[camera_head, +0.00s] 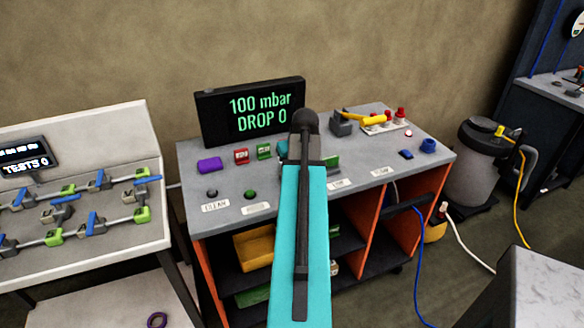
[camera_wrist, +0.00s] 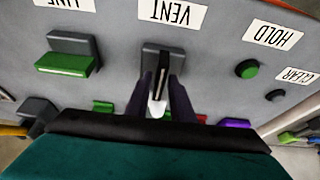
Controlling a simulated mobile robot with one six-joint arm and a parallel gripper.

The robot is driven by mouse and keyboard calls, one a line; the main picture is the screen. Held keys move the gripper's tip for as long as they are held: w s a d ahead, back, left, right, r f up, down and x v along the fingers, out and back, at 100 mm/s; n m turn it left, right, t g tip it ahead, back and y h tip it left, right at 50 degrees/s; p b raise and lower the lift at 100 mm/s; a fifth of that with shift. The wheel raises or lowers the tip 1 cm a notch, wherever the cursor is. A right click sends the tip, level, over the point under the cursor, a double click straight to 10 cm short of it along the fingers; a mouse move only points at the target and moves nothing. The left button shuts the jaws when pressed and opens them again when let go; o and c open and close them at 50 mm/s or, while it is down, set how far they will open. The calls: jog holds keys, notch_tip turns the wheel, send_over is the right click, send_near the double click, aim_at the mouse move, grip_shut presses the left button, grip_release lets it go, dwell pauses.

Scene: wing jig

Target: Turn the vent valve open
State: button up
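The vent valve (camera_wrist: 151,52) is a dark grey block below the upside-down VENT label (camera_wrist: 172,11) in the wrist view. A narrow lever (camera_wrist: 157,107) with a pale end points from it toward my wrist. My gripper (camera_wrist: 160,82) is open, with one dark finger on each side of the lever. Whether either finger touches it I cannot tell. In the head view my teal arm hides the vent valve and the fingertips.
The line valve (camera_wrist: 66,62) has a green lever beside the vent valve. Hold button (camera_wrist: 247,69) and clear button (camera_wrist: 275,96) are on its other side. A display (camera_head: 255,112) reading "100 mbar DROP 0" stands behind.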

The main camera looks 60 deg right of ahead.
jog(key=shift+o, duration=0.6)
jog(key=shift+r, duration=0.15)
jog(key=shift+s+r, duration=0.1)
jog(key=shift+r, duration=0.05)
jog(key=b+v, duration=0.2)
jog(key=v, duration=1.1)
jog(key=shift+b, duration=0.35)
